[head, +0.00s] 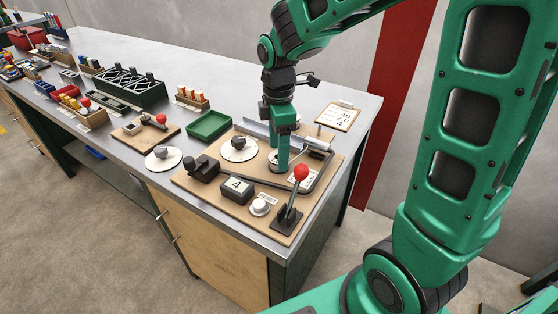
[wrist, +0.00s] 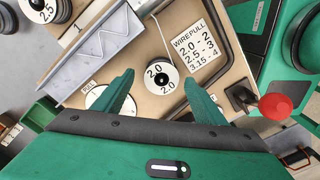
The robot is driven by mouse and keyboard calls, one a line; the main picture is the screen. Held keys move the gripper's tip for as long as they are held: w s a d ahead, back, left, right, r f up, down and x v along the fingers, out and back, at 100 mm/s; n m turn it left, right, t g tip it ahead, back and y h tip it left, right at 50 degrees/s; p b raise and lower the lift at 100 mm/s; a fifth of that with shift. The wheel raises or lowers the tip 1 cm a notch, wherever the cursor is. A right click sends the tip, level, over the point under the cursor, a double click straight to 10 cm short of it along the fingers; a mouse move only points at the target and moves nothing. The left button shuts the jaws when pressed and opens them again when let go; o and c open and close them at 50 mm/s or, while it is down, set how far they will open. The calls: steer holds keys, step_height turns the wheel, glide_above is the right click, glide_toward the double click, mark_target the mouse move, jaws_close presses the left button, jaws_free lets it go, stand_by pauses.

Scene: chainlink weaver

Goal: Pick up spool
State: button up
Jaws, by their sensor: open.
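A small spool (wrist: 162,77) with a white rim, a dark core and "2.0" labels lies on the tan board (wrist: 150,45). In the wrist view it shows between and a little beyond the fingertips of my gripper (wrist: 160,88). The gripper is open, with one finger on each side of the spool and nothing visibly held. In the head view my gripper (head: 281,167) points down over the board, and the round piece under it is mostly hidden. I cannot tell whether the fingers touch the spool.
A lever with a red knob (head: 301,172) stands close in front of my gripper. A white disc with a dark hub (head: 239,148) lies to its left. A metal channel (wrist: 95,50), a counter box (head: 237,190) and a green tray (head: 208,125) are nearby.

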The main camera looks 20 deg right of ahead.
steer(key=shift+f, duration=1.1)
steer(key=c, duration=1.4)
steer(key=shift+r, duration=0.15)
steer(key=shift+r, duration=0.5)
steer(key=r, duration=0.3)
steer(key=shift+s+a+r, duration=0.1)
steer(key=shift+a+r, duration=0.1)
steer(key=shift+a, duration=0.15)
steer(key=s+a+r, duration=0.1)
steer(key=a+r, duration=0.1)
steer(key=a, duration=0.1)
steer(key=s+a+r, duration=0.1)
steer(key=a+r, duration=0.1)
steer(key=a, duration=0.1)
steer(key=s+a+r, duration=0.2)
steer(key=a, duration=0.2)
steer(key=shift+s+a+r, duration=0.1)
steer(key=shift+r, duration=0.1)
